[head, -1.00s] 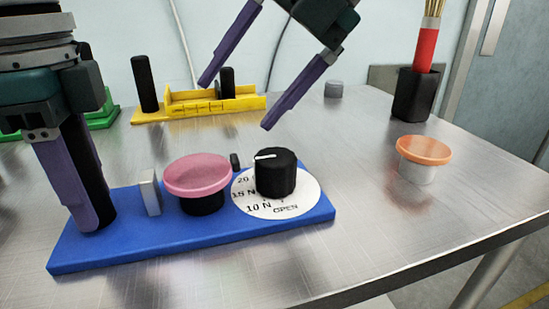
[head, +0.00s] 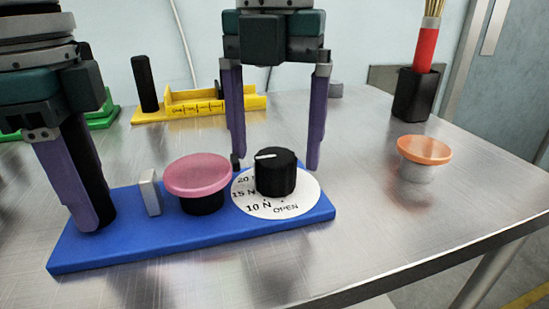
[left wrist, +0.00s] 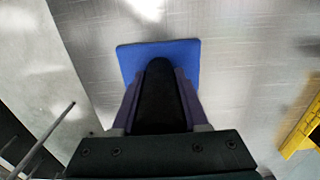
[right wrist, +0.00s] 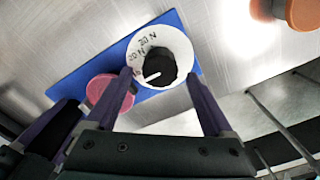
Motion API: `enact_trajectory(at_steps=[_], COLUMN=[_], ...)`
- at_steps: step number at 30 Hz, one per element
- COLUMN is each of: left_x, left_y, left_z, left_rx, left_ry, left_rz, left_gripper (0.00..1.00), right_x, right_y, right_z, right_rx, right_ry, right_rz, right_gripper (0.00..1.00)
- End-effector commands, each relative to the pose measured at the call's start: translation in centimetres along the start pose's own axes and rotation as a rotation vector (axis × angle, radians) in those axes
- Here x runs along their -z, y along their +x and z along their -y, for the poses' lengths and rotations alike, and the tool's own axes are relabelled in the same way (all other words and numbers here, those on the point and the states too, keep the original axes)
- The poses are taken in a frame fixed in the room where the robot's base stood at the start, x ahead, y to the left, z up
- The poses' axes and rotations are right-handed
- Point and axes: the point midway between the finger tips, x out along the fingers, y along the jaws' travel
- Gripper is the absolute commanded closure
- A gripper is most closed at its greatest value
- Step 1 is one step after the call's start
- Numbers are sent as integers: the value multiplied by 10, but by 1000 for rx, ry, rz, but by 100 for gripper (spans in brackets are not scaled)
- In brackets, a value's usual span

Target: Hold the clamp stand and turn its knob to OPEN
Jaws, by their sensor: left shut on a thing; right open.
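The clamp stand has a blue base (head: 150,250) on the metal table. Its black knob (head: 275,172) sits on a white dial (head: 245,205) marked 20, 15 N, 10 N and OPEN. The knob's white line points left, near the 20 side, away from OPEN at the front. A pink round pad (head: 197,175) stands beside the dial. My left gripper (head: 88,212) is shut on the stand's black post (left wrist: 160,95) at the left end. My right gripper (head: 276,162) is open, pointing down, its fingers either side of the knob with visible gaps. The knob also shows in the right wrist view (right wrist: 157,68).
An orange-topped round piece (head: 424,152) stands to the right. A black cup (head: 415,95) with a red-handled brush is behind it. A yellow stand (head: 190,108) and a green one (head: 104,118) are at the back. The table's right front is clear.

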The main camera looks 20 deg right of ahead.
Motion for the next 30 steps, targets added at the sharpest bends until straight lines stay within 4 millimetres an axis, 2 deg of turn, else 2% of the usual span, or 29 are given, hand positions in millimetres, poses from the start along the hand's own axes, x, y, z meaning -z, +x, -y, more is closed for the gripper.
enact_trajectory(at_steps=[1,6,16,30], left_x=[0,0,0,0], left_y=[0,0,0,0], left_z=[0,0,0,0], left_rx=[0,-1,-1,-1], left_ry=[0,0,1,1], left_rz=[1,1,1,1], left_gripper=[100,100,100,100], right_x=[0,0,0,0], right_y=[9,25,29,28], right_z=[1,0,0,0], right_rx=[3,0,-1,-1], right_ry=[1,0,-1,-1], right_rz=[-3,-1,0,-1], right_gripper=[14,14,14,66])
